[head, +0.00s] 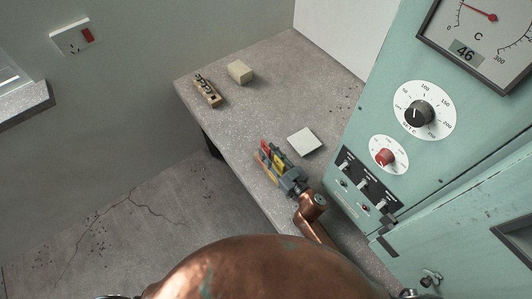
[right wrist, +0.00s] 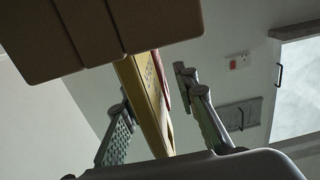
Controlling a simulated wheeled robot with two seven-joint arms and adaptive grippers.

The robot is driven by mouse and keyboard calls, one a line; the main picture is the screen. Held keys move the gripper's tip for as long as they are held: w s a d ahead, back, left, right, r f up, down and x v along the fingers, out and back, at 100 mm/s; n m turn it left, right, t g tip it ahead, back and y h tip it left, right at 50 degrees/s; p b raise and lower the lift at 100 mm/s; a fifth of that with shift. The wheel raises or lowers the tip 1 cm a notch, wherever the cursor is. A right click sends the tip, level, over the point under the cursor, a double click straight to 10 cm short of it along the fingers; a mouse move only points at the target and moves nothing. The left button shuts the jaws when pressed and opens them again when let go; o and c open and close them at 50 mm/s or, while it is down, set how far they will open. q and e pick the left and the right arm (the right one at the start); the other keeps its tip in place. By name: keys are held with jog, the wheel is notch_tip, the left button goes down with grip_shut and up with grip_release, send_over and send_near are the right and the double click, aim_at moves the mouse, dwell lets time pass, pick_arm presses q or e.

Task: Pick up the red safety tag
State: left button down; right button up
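A small red piece (head: 265,147), which looks like the red safety tag, shows beside yellow pieces (head: 279,161) near the bench's front edge. My right gripper (head: 281,166) is at this group and partly covers it. In the right wrist view its two fingers (right wrist: 160,112) are spread apart. A yellow slab (right wrist: 140,95) stands between them, with gaps at both sides. A thin red strip (right wrist: 160,78) shows just right of the yellow, partly hidden. I cannot tell any contact with the red piece. My left gripper is not in view.
The grey bench (head: 240,115) also bears a white square (head: 304,141), a cream block (head: 240,72) and a wooden holder with dark pieces (head: 207,91). A green oven-like cabinet (head: 365,130) with dials stands close on the right. The bench's middle left is clear.

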jog(key=shift+w+a, duration=0.15)
jog(key=shift+w, duration=0.1)
jog(key=shift+c, duration=0.3)
grip_shut()
